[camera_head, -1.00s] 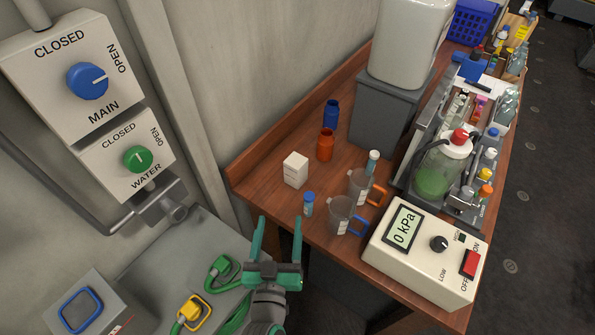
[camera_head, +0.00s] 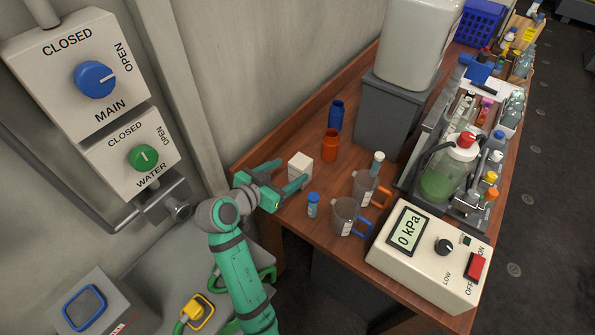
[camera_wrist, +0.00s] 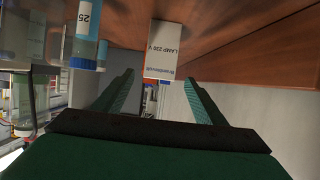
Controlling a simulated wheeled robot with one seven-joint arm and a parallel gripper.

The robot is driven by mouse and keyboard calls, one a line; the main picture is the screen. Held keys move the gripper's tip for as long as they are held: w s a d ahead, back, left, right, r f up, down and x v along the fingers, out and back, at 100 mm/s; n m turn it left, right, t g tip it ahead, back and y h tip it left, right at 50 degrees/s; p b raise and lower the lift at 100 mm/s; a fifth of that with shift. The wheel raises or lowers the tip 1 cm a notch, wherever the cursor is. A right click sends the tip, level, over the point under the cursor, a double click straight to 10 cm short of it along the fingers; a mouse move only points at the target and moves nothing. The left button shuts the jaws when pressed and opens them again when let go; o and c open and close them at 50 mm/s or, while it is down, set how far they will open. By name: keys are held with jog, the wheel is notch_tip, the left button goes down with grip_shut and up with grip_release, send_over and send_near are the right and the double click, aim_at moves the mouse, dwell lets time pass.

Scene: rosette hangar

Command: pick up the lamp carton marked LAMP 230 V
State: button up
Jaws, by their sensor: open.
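The lamp carton (camera_head: 300,166) is a small white box standing on the wooden bench, near its left end. In the wrist view the carton (camera_wrist: 163,50) shows the print LAMP 230 V, and it appears upside down ahead of the fingers. My gripper (camera_head: 287,174) is open, its fingers pointing at the carton from the left. In the wrist view the gripper (camera_wrist: 158,95) shows two green fingers spread wide, with the carton between their lines and nothing held. Whether the fingertips have passed the carton's near face I cannot tell.
A blue-capped vial (camera_head: 313,205) and a beaker (camera_head: 344,217) stand in front of the carton. The kPa meter box (camera_head: 428,254) is at the front right. A wall (camera_head: 240,70) rises behind the bench.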

aim_at(295, 168)
jog(key=x, duration=0.5)
jog(key=shift+d+f, duration=0.1)
jog(key=shift+d, duration=0.1)
jog(key=shift+r+x, duration=0.2)
jog(key=shift+x, duration=2.45)
jog(key=shift+w, duration=0.15)
jog(key=c, duration=1.1)
